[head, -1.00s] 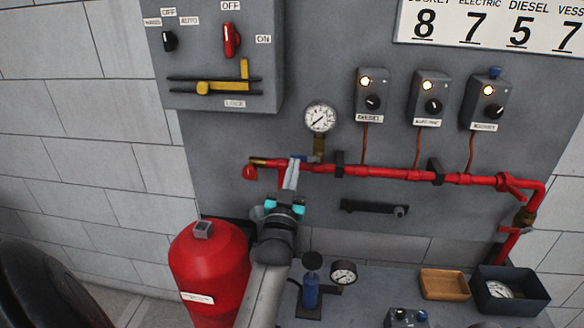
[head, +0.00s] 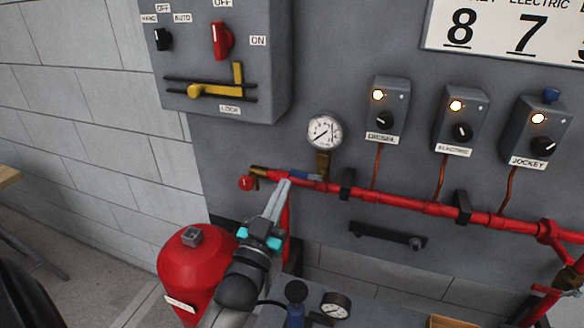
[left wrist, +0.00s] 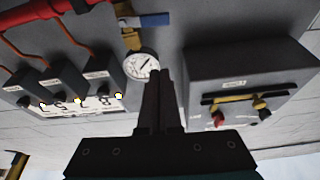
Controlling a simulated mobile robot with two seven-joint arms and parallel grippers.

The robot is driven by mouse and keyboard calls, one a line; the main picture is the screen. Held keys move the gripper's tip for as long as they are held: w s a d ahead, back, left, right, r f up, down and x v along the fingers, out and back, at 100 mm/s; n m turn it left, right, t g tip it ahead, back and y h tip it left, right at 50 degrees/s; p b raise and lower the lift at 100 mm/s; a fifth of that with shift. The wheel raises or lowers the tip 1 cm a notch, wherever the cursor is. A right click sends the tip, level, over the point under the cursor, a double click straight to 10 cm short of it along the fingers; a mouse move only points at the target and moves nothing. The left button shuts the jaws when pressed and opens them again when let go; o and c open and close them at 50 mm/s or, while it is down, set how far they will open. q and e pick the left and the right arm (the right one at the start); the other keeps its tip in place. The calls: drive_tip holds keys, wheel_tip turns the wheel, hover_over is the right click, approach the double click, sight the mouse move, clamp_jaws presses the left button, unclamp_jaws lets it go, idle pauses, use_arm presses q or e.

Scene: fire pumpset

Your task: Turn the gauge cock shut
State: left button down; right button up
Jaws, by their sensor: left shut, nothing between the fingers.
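The pressure gauge (head: 324,131) stands on a brass stem (head: 322,163) above the red pipe. The gauge cock's blue lever (head: 304,175) points left from the stem's foot, lying nearly along the pipe. In the left wrist view, which is upside down, the blue lever (left wrist: 156,19) points right from the brass cock (left wrist: 130,36), beside the gauge (left wrist: 141,66). My left gripper (head: 284,183) is shut and empty. Its tips (left wrist: 160,74) are just left of and slightly below the lever in the head view; I cannot tell whether they touch it. My right gripper is not in view.
The red pipe (head: 405,204) runs across the grey panel. A control box (head: 215,60) is up left, and three small switch boxes (head: 388,108) are at right. A red tank (head: 195,265) stands below left. A black bracket (head: 388,236) sits below the pipe.

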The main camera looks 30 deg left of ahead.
sight(297, 172)
use_arm(q)
drive_tip(key=w, duration=0.2)
drive_tip(key=w+a, duration=0.1)
drive_tip(key=w, duration=0.2)
drive_tip(key=w+a, duration=0.1)
drive_tip(key=w, duration=0.2)
drive_tip(key=shift+p, duration=0.3)
drive_tip(key=shift+a+f, duration=0.1)
drive_tip(key=shift+f, duration=0.4)
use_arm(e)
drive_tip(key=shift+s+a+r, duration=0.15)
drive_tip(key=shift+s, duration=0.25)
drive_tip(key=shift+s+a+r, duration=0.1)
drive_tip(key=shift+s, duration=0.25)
use_arm(q)
drive_tip(key=shift+f+n+y+b, duration=0.3)
drive_tip(key=shift+f+n+b, duration=0.2)
drive_tip(key=shift+f+n, duration=0.2)
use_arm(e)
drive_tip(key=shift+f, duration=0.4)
use_arm(q)
drive_tip(key=shift+f, duration=0.1)
